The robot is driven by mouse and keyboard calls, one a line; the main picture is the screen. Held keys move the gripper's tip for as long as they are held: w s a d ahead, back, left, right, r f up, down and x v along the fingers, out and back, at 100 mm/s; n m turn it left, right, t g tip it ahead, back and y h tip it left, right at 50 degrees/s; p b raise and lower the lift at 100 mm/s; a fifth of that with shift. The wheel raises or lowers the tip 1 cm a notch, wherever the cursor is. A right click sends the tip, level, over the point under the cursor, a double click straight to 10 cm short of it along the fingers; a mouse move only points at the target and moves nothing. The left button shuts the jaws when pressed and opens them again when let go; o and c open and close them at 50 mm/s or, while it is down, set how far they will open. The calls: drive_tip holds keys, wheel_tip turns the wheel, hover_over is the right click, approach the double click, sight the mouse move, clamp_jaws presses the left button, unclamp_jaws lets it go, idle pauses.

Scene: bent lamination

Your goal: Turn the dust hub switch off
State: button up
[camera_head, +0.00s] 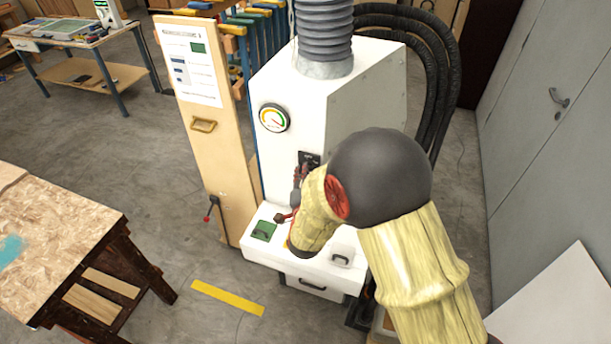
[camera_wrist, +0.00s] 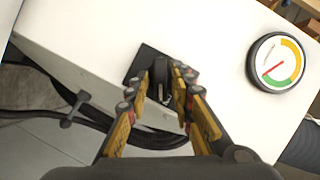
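The dust hub is a tall white cabinet (camera_head: 300,110) with a round gauge on its front. Its switch sits on a small black plate (camera_head: 309,157) right of and below the gauge, partly hidden by my arm. In the wrist view the black switch plate (camera_wrist: 134,66) is straight ahead with a dark lever (camera_wrist: 160,93) on it. My gripper (camera_wrist: 167,72) has its two fingers apart, one on each side of the lever; I cannot tell whether they touch it. In the head view my gripper (camera_head: 301,170) reaches up to the switch plate, mostly behind my forearm.
The gauge (camera_wrist: 275,62) is to the right in the wrist view. A ribbed duct (camera_head: 325,35) rises from the cabinet top, with black hoses (camera_head: 440,70) behind it. A wooden panel (camera_head: 205,120) stands left, a workbench (camera_head: 60,225) front left. Floor between them is open.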

clamp_jaws()
idle(0.5)
drive_tip(key=n+g+h+p, duration=0.1)
drive_tip(key=n+p, duration=0.1)
drive_tip(key=p, duration=0.1)
drive_tip(key=n+g+h+p, duration=0.1)
drive_tip(key=n+h+p, duration=0.1)
drive_tip(key=n+p, duration=0.1)
drive_tip(key=n+g+h+p, duration=0.1)
drive_tip(key=n+p, duration=0.2)
drive_tip(key=p, duration=0.1)
drive_tip(key=shift+w+a+r+h+p, duration=0.1)
drive_tip(key=shift+a+r+h+p, duration=0.2)
drive_tip(key=shift+a+p, duration=0.1)
drive_tip(key=shift+f+n, duration=0.1)
drive_tip(key=shift+n, duration=0.2)
drive_tip(key=shift+o, duration=1.6)
unclamp_jaws()
